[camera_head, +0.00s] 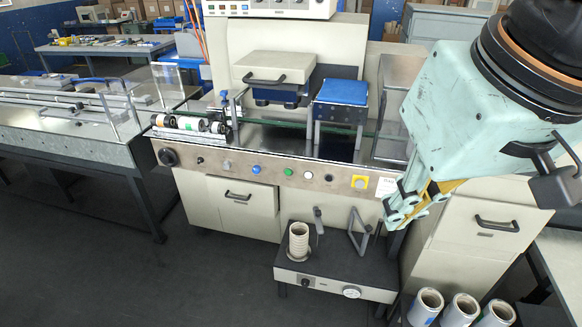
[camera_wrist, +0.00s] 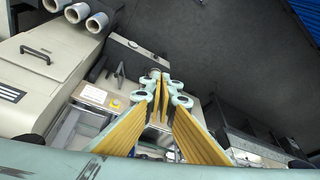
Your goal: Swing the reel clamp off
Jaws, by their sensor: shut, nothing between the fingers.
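The low reel unit (camera_head: 335,262) sits in front of the wrapper, with a dark top and a pale front panel. A ribbed cream reel core (camera_head: 299,242) stands upright at its left. Beside it rises a small grey lever (camera_head: 318,221), and further right a grey angled bracket (camera_head: 358,234); I cannot tell which is the reel clamp. My gripper (camera_head: 392,220) points down at the right of the unit, apart from the lever and core. In the wrist view my gripper (camera_wrist: 163,82) has its yellow-padded fingers together with nothing held, and the angled bracket (camera_wrist: 118,75) shows beyond them.
The wrapper's control panel (camera_head: 300,173) with coloured buttons runs above the reel unit. Several white film rolls (camera_head: 461,307) stand at lower right. A cabinet (camera_head: 485,228) is close to my arm on the right. The floor (camera_head: 130,275) at left front is clear.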

